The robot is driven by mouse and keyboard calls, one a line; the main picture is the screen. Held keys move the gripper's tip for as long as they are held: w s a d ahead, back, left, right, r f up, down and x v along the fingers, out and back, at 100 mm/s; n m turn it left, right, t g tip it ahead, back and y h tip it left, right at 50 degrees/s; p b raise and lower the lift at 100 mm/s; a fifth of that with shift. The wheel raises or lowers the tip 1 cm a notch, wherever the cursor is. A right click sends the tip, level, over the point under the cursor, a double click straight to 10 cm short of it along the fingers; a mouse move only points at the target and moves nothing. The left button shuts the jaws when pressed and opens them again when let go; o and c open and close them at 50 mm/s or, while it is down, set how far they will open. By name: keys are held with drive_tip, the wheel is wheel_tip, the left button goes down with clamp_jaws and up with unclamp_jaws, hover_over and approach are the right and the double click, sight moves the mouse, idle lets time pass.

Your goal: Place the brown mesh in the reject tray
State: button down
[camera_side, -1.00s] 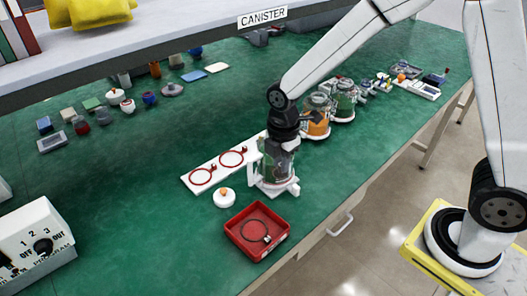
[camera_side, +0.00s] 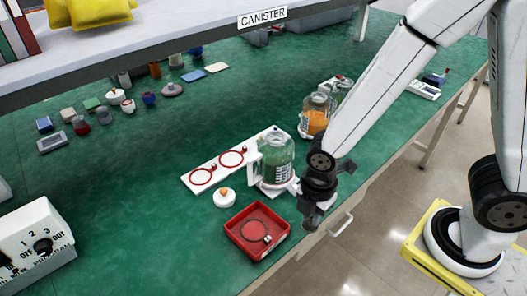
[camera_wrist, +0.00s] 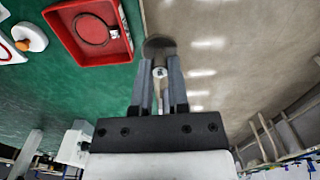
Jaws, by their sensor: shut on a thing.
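The brown mesh (camera_wrist: 158,45) shows in the wrist view as a dark brownish disc at the fingertips. My gripper (camera_wrist: 160,75) is shut on it, with a small pale part between the fingers. In the side view my gripper (camera_side: 311,222) hangs over the table's front edge, right of the red reject tray (camera_side: 274,249). The mesh is too small to make out clearly there. The tray also shows at the upper left of the wrist view (camera_wrist: 127,30). A dark ring clamp (camera_side: 253,231) lies in it.
A glass canister with green contents (camera_side: 277,158) stands behind and left of my gripper. A white board with red rings (camera_side: 212,169) and a white knob-topped lid (camera_side: 223,197) lie left of it. An orange-filled canister (camera_side: 314,116) stands farther back.

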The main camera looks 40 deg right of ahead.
drive_tip(key=shift+w+a+f, duration=0.65)
drive_tip(key=shift+w+f, duration=0.9)
drive_tip(key=shift+w, duration=0.55)
drive_tip(key=shift+w+a+f, duration=0.7)
drive_tip(key=shift+w+f, duration=0.85)
drive_tip(key=shift+w, duration=0.6)
drive_tip(key=shift+w+a+f, duration=0.65)
drive_tip(key=shift+w+f, duration=0.9)
drive_tip(key=shift+w, duration=0.55)
drive_tip(key=shift+w+a+f, duration=0.1)
drive_tip(key=shift+w+f, duration=0.15)
drive_tip(key=shift+f, duration=1.55)
drive_tip(key=shift+f, duration=0.6)
drive_tip(key=c, duration=0.6)
unclamp_jaws()
drive_tip(key=shift+r, duration=0.15)
